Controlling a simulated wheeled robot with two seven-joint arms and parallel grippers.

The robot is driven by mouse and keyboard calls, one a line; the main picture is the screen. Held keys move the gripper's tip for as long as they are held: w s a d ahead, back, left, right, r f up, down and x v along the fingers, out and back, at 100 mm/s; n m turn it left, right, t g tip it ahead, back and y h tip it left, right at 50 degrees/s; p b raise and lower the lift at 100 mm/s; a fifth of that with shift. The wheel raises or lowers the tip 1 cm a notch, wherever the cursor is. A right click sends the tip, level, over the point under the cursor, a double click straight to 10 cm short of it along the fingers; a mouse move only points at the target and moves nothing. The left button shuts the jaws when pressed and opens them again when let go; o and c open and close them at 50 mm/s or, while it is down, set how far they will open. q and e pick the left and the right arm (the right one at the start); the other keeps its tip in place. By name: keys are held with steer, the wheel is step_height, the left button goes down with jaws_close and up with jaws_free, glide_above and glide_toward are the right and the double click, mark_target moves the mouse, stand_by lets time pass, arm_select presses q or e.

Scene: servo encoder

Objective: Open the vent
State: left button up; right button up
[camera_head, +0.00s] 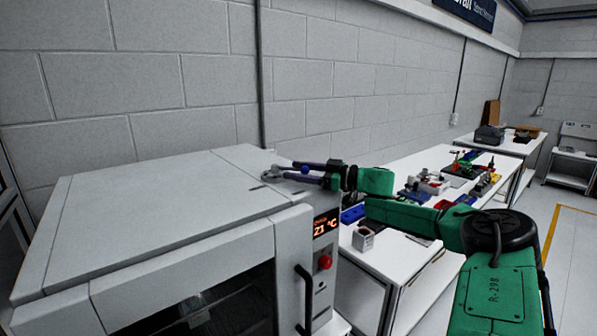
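A large grey oven-like machine (150,215) stands in front of me, with a flat top. Near the back right of its top is a small dark slit or fitting (258,187), probably part of the vent; its details are too small to tell. My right gripper (292,171) is low over the top's back right corner, its fingers pointing left toward this fitting. My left gripper is out of view.
The machine's front has a dark window, a black door handle (303,299), a red knob (325,262) and a lit display (326,223). White workbenches (400,165) with several small parts stand to the right. A block wall (180,80) is behind.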

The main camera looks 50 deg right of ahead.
steer(key=shift+s+d+f+b, duration=0.1)
steer(key=shift+s+b, duration=0.1)
steer(key=shift+b, duration=0.2)
steer(key=b+v, duration=0.4)
steer(key=v, duration=0.1)
steer(key=shift+s+f, duration=0.1)
steer(key=shift+f, duration=0.1)
steer(key=b+v, duration=0.3)
steer(key=v, duration=0.6)
steer(key=shift+r, duration=0.3)
